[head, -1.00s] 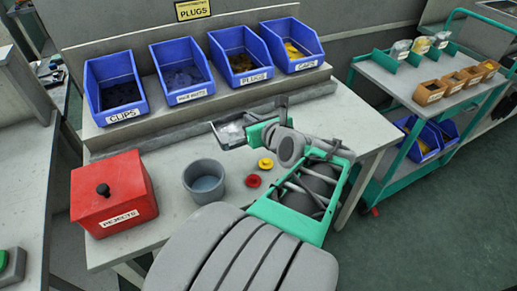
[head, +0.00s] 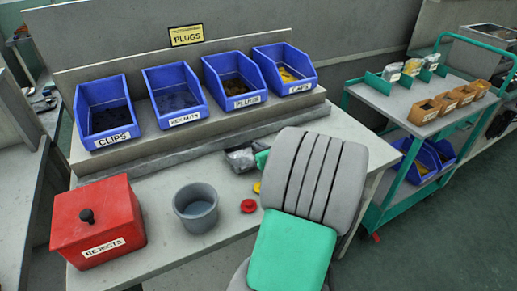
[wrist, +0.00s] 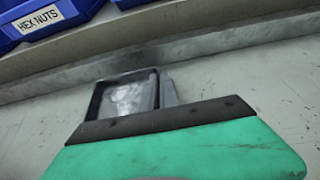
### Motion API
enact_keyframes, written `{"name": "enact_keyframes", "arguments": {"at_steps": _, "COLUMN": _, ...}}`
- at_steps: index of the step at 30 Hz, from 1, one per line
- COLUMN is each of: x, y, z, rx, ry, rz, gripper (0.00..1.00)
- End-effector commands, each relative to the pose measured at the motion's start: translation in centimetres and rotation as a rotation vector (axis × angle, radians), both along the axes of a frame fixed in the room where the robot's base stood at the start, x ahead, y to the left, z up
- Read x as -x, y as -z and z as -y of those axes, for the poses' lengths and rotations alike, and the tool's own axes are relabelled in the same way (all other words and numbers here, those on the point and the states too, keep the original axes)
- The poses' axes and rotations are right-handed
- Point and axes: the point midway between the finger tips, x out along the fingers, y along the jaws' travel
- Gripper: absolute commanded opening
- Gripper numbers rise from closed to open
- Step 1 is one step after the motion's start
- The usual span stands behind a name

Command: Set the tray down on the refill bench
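The tray (wrist: 97,101) is small and dark-rimmed, with a clear bag-like content. In the wrist view it sits just beyond the green body of my gripper (wrist: 165,98). One grey finger shows close against the tray's right side; the other finger is hidden, so the grip is unclear. In the head view my grey and green arm hides most of my gripper; the tray's clear contents (head: 240,160) show at its left. The tray is over the refill bench (head: 160,180), close to the bin ledge; I cannot tell whether it touches the bench top.
Blue bins (head: 177,97) stand on the raised ledge (head: 150,147) behind. A red rejects box (head: 97,222), a grey cup (head: 196,208) and a red plug (head: 248,206) are on the bench at left and middle. A green-framed cart (head: 400,100) stands at right.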

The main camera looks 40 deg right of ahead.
Motion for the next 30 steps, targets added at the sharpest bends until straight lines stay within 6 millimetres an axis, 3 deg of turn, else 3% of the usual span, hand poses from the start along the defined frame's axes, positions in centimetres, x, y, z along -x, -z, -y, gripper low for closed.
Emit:
{"name": "enact_keyframes", "arguments": {"at_steps": 4, "x": 0.0, "y": 0.3, "z": 0.0, "rx": -0.001, "ry": 0.0, "rz": 0.0, "gripper": 0.0}}
{"name": "enact_keyframes", "arguments": {"at_steps": 12, "x": 0.0, "y": 0.3, "z": 0.0, "rx": 0.0, "ry": 0.0, "rz": -0.001, "gripper": 0.25}}
{"name": "enact_keyframes", "arguments": {"at_steps": 21, "x": 0.0, "y": -0.1, "z": 0.0, "rx": 0.001, "ry": 0.0, "rz": 0.0, "gripper": 0.25}}
{"name": "enact_keyframes", "arguments": {"at_steps": 26, "x": 2.4, "y": -1.2, "z": -0.5, "rx": -0.001, "ry": 0.006, "rz": -0.001, "gripper": 0.25}}
{"name": "enact_keyframes", "arguments": {"at_steps": 30, "x": 5.8, "y": -2.8, "z": -1.4, "rx": 0.0, "ry": 0.009, "rz": 0.0, "gripper": 0.25}}
